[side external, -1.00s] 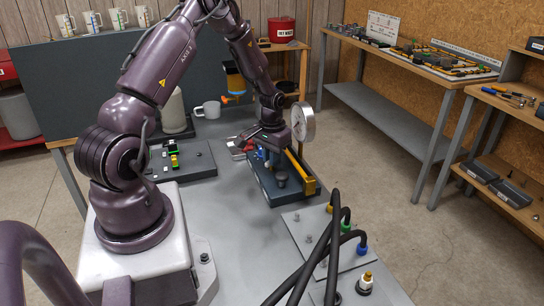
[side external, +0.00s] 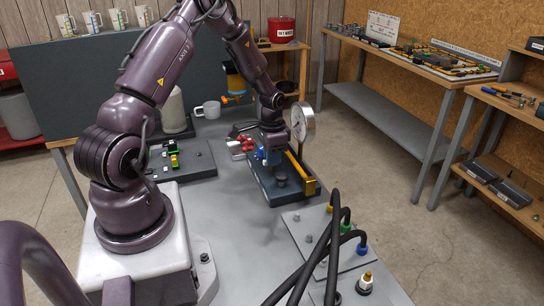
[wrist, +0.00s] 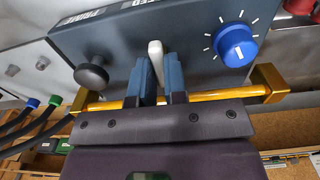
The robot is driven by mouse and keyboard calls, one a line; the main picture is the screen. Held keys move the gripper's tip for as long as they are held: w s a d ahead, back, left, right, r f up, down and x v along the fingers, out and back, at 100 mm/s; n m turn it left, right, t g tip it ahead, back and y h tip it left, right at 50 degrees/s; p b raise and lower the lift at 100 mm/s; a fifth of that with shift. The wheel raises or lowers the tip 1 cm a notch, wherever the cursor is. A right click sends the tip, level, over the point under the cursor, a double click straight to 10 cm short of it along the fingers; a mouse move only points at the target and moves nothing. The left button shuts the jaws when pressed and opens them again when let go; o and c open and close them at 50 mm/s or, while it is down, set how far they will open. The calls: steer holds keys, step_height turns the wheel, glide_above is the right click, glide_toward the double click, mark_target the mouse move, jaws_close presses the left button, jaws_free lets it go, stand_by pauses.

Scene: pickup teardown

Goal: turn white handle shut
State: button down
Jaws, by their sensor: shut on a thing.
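The white handle (wrist: 156,50) is a short rounded lever on a dark grey panel block (wrist: 120,42). In the wrist view it stands between the two blue-grey fingers of my gripper (wrist: 159,72), its far end showing past the fingertips. My gripper is shut on the handle. In the side view my gripper (side external: 272,153) is low over the block (side external: 267,190), and the handle is hidden there. How far the handle is turned is hard to tell.
A blue dial knob (wrist: 237,45) is right of the handle and a black knob (wrist: 92,73) left of it. A yellow bar (wrist: 200,96) runs along the block's edge. A round gauge (side external: 303,122) stands close beside my wrist. Black hoses (side external: 333,245) rise nearer the camera.

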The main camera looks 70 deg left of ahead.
stand_by(0.3)
steer(key=c, duration=1.2)
jaws_free()
steer(key=shift+o, duration=0.2)
step_height(320, 180, up, 13)
steer(key=s+d+r+t, duration=0.2)
steer(key=s+d+r, duration=0.2)
steer(key=d, duration=0.4)
steer(key=s+d+r+t, duration=0.1)
steer(key=s+d+r, duration=0.4)
steer(key=d+r, duration=0.2)
steer(key=s+d+r+t, duration=0.2)
steer(key=s+d+r, duration=0.2)
steer(key=d, duration=0.6)
steer(key=shift+s+r+t, duration=0.2)
steer(key=shift+r+t, duration=0.1)
steer(key=shift+r, duration=0.5)
